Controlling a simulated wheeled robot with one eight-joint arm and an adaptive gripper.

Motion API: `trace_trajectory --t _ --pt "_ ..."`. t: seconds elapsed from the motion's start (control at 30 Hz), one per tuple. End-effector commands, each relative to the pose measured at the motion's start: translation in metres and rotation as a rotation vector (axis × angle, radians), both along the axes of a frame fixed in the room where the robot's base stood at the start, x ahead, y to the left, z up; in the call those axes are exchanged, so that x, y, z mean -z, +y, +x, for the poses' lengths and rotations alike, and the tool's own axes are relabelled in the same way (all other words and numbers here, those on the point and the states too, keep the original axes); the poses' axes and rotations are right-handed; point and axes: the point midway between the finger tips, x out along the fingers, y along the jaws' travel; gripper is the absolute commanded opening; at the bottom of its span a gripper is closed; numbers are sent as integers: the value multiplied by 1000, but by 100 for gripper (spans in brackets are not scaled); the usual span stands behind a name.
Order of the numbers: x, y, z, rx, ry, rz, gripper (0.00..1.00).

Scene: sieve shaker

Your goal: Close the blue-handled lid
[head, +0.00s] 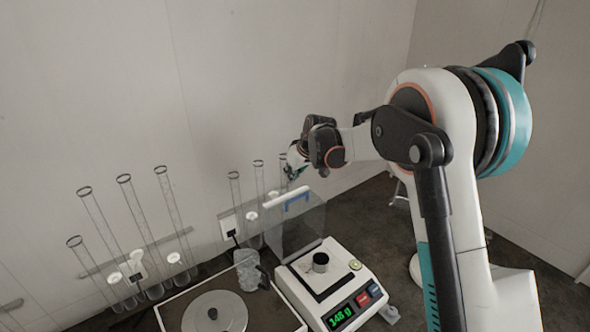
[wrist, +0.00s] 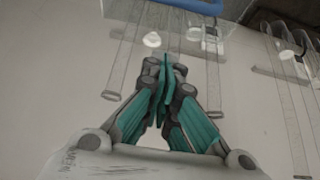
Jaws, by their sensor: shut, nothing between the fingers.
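The clear lid (head: 298,232) stands raised at the back of the white balance (head: 335,268). Its blue handle (head: 297,198) is on its upper edge. The handle also shows at the top edge of the wrist view (wrist: 198,5), with part of the clear lid below it. My gripper (head: 290,176) is shut and empty, just above and behind the handle in the head view. In the wrist view my gripper (wrist: 165,80) has its teal fingers pressed together, apart from the handle. I cannot tell the exact gap in depth.
A small dark cup (head: 320,262) stands on the balance, whose display reads 148 g. Several tall glass tubes (head: 131,205) stand along the wall, some close to my gripper.

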Motion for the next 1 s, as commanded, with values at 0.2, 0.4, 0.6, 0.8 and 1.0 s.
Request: trace_trajectory --t 0.2,0.4,0.6,0.8,1.0 --pt "31 11 16 0 0 0 0" --pt "39 1 1 2 0 0 0" --pt "43 -8 -12 0 0 0 0" --pt "44 -9 -15 0 0 0 0" --pt "44 -9 -15 0 -1 1 0"
